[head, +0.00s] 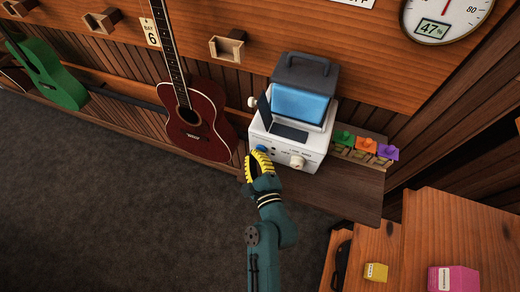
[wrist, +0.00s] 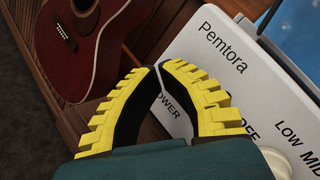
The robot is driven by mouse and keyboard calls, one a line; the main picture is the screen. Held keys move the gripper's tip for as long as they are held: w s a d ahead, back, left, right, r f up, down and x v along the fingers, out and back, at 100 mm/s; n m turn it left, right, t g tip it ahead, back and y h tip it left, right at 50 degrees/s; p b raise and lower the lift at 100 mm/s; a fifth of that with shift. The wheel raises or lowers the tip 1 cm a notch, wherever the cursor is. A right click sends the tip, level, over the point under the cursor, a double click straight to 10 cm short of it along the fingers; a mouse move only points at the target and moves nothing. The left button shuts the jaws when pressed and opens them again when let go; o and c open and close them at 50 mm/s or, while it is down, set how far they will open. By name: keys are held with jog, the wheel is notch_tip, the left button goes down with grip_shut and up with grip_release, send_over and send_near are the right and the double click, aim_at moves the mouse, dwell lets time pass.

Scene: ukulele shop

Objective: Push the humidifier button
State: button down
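The humidifier (head: 286,139) is a white box with a blue water tank and a dark grey handled top, standing on a wooden shelf. In the wrist view its white panel (wrist: 215,65) reads "Pemtora", with part of "POWER", "OFF", "LOW" and "MID". A small blue button (head: 261,147) shows at the panel's left end in the head view; in the wrist view my fingers hide it. My gripper (head: 250,156) has yellow ridged fingers with black pads. Its tips (wrist: 157,68) come together, empty, in front of the panel's left end. Contact cannot be told.
A cream knob (head: 297,162) sits right of the button. A dark red ukulele (head: 204,125) hangs close on the left. Green, orange and purple small items (head: 364,146) stand right of the humidifier. A wooden counter (head: 440,225) is at lower right. Open floor (head: 130,200) lies left.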

dwell(0.3)
jog(key=shift+s+a+r+p, duration=0.15)
jog(key=shift+s+a+p, duration=0.05)
jog(key=shift+s+p, duration=0.3)
jog(key=shift+s+a, duration=0.15)
jog(key=shift+s, duration=0.15)
jog(key=s+p, duration=0.1)
jog(key=s+a+p, duration=0.1)
jog(key=s, duration=0.1)
jog(key=s+a+p, duration=0.1)
jog(key=s, duration=0.1)
jog(key=shift+s+a, duration=0.25)
